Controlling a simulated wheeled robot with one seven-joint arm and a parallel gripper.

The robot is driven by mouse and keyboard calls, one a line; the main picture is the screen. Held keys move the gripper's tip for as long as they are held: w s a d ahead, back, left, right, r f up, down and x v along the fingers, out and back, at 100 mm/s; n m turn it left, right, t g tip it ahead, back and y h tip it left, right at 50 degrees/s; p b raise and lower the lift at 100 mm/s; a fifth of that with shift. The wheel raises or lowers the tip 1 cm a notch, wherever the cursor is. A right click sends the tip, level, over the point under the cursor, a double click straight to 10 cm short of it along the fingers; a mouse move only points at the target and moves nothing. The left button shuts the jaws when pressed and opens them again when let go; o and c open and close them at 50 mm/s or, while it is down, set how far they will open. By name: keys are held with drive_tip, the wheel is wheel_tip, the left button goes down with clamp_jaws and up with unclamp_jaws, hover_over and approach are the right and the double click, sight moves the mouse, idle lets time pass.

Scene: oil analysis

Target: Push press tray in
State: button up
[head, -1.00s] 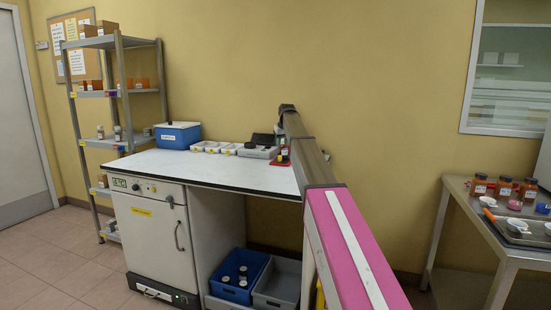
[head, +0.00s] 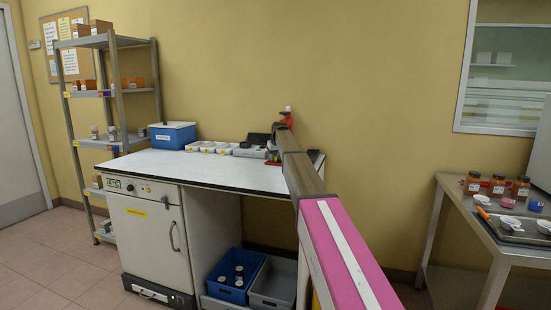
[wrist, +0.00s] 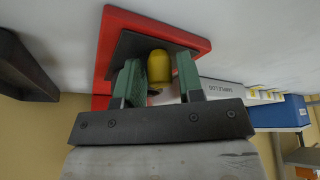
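The red press (head: 287,121) stands at the back right of the bench, mostly hidden behind my arm in the head view. In the wrist view a red frame (wrist: 203,45) surrounds a dark plate (wrist: 128,42), and a yellow round-ended piece (wrist: 159,68) stands out in front of it. My gripper (wrist: 160,80) has its two green fingers apart, one on each side of the yellow piece. I cannot tell whether either finger touches it. In the head view my gripper is hidden. I cannot clearly make out the press tray.
The white bench (head: 200,171) is clear in front. White trays (head: 207,147), a grey device (head: 250,151) and a blue box (head: 173,135) line its back. A metal table (head: 455,186) with jars stands right. Blue (head: 236,284) and grey bins sit under the bench.

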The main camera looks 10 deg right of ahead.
clamp_jaws()
drive_tip(key=w+d, duration=0.1)
drive_tip(key=w, duration=0.2)
drive_tip(key=w+d, duration=0.2)
drive_tip(key=w, duration=0.2)
drive_tip(key=w+d, duration=0.2)
drive_tip(key=w, duration=0.1)
drive_tip(key=shift+w, duration=0.25)
unclamp_jaws()
drive_tip(key=shift+r, duration=0.15)
drive_tip(key=v, duration=1)
drive_tip(key=shift+s+r, duration=0.25)
drive_tip(key=shift+r, duration=0.05)
